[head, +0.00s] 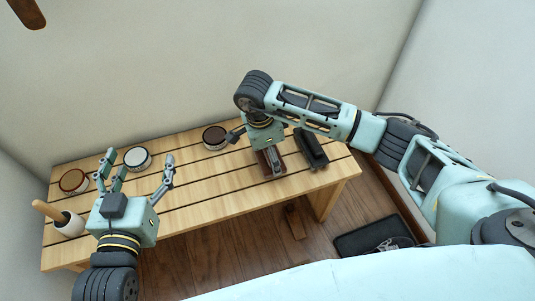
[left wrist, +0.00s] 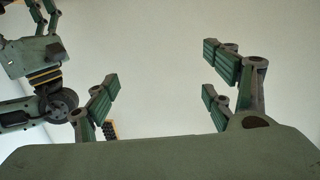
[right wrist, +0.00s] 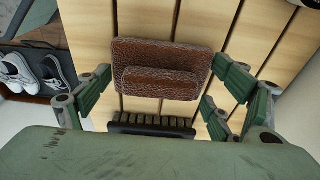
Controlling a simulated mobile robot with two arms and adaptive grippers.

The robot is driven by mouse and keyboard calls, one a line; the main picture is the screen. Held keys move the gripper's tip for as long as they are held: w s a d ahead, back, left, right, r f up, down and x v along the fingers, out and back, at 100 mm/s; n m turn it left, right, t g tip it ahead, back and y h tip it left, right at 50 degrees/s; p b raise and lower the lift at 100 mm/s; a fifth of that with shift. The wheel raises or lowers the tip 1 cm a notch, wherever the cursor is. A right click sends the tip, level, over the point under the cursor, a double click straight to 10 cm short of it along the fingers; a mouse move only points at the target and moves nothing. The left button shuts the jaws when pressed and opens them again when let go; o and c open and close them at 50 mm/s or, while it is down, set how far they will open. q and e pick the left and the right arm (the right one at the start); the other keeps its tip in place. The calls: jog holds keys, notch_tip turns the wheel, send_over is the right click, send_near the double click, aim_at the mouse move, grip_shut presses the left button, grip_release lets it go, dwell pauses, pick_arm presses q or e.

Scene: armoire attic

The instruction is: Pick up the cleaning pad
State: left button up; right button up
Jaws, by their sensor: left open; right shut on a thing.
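The cleaning pad (right wrist: 160,53) is a brown, textured block with a smaller raised block on it, over the slatted wooden table. In the head view it shows as a brown shape (head: 270,164) near the table's right end. My right gripper (head: 264,148) is above it, with its fingers at the pad's two ends, shut on it. In the right wrist view I cannot tell whether the pad touches the table. My left gripper (head: 138,170) is open and empty over the table's left part, its fingers pointing upward in the head view.
A black brush (head: 311,148) lies close beside the pad. Shoe polish tins, one brown (head: 74,181), one white (head: 137,159) and one dark (head: 214,137), stand along the back of the table (head: 215,195). A white pot (head: 69,224) holds a wooden handle. A black tray (head: 365,240) is on the floor.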

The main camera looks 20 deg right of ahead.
jog(key=r, duration=0.1)
jog(key=r+p, duration=0.1)
jog(key=s+d+r, duration=0.1)
jog(key=r, duration=0.1)
pick_arm(q)
jog(key=s+a+f+g+y+p, duration=0.1)
jog(key=s+a+f+g, duration=0.1)
jog(key=s+f+g, duration=0.2)
jog(key=s+a+f+g+y+p, duration=0.1)
jog(key=s+a+f+g, duration=0.1)
jog(key=s+f+g, duration=0.3)
jog(key=shift+s+a+f+g+y, duration=0.35)
jog(key=shift+s+f, duration=1.25)
jog(key=shift+f, duration=0.65)
pick_arm(e)
jog(key=s+d+r, duration=0.6)
jog(key=s+d, duration=0.1)
jog(key=shift+s+d, duration=0.15)
jog(key=shift+s, duration=0.05)
